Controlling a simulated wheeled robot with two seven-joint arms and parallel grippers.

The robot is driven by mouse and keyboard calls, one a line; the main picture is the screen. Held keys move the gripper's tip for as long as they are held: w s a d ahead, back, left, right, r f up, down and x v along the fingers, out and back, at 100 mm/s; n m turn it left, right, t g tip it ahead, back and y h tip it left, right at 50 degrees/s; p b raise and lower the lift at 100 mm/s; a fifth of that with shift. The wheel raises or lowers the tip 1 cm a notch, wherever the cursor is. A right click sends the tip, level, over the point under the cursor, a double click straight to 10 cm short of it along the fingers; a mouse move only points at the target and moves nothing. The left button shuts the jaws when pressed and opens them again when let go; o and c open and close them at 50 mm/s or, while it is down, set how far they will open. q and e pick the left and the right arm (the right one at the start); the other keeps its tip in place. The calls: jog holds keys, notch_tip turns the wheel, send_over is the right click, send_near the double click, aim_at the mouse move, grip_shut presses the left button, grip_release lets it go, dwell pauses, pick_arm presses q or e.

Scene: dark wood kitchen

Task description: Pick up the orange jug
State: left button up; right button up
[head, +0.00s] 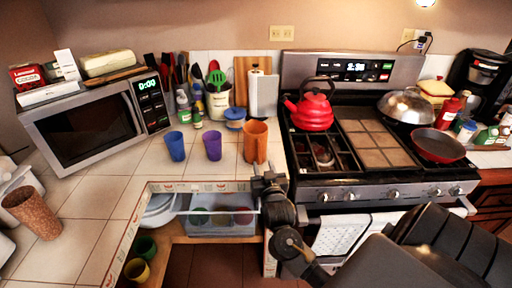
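The orange jug (256,140) stands upright on the tiled counter, just left of the stove. My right gripper (264,172) is at the counter's front edge, just below the jug in the head view. Its fingertips are small and dark against the jug's base, so I cannot tell whether they touch it or how far apart they are. My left gripper is not in view.
A purple cup (212,145) and a blue cup (175,146) stand left of the jug. A blue-lidded container (235,118) is behind. The stove (328,172) with a red kettle (312,112) is to the right. An open drawer (222,222) is below.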

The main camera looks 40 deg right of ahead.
aim_at(260, 157)
jog(key=shift+x, duration=1)
jog(key=shift+w+d+r+p, duration=0.1)
jog(key=shift+w+d+p, duration=0.1)
jog(key=shift+w+p, duration=0.1)
jog(key=x, duration=0.1)
jog(key=p+x, duration=0.1)
jog(key=x, duration=0.2)
jog(key=shift+w+d+f, duration=0.1)
jog(key=shift+w+f, duration=0.1)
jog(key=shift+f, duration=0.1)
grip_shut()
